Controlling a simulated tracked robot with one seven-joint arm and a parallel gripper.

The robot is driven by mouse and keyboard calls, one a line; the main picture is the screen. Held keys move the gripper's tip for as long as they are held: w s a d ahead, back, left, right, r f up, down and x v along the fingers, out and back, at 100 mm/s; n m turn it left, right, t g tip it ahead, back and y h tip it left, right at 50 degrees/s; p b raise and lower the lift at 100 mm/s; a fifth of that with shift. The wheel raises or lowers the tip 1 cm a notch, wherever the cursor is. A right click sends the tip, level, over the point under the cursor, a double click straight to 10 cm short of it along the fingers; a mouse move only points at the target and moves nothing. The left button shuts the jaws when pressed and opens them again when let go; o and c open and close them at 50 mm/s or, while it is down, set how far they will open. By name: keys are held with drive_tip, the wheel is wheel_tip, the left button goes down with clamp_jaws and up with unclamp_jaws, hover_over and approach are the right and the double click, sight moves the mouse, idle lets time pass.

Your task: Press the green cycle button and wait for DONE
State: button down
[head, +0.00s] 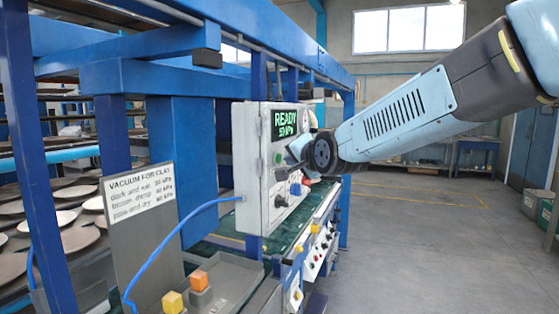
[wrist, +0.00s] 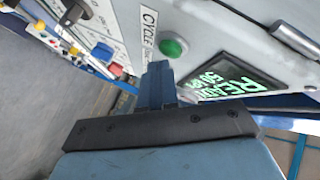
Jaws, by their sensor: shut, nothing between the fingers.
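The control box (head: 253,165) stands on the blue frame. Its display (head: 284,123) reads READY with a kPa figure below, apparently 50; it also shows tilted in the wrist view (wrist: 238,78). The green button (wrist: 173,47) is beside the CYCLE label (wrist: 148,28), and shows small in the head view (head: 278,158). My gripper (wrist: 158,72) is shut and empty, its fingertips close to the button, a little below and left of it in the wrist view. I cannot tell whether they touch the box. In the head view the gripper (head: 285,172) is partly hidden by my wrist.
A blue knob (head: 296,189) and a red control (wrist: 103,51) sit on the same panel. A sign (head: 139,191) about vacuum for clay stands left, with a blue hose (head: 172,232) in front. Racks of plates (head: 75,192) fill the left. The floor at right is open.

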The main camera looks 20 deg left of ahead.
drive_tip(key=shift+a, duration=0.45)
idle(0.6)
drive_tip(key=shift+d, duration=0.85)
drive_tip(key=shift+s+d, duration=0.15)
drive_tip(key=shift+d, duration=1.1)
drive_tip(key=shift+s+d, duration=0.1)
drive_tip(key=shift+d, duration=1.15)
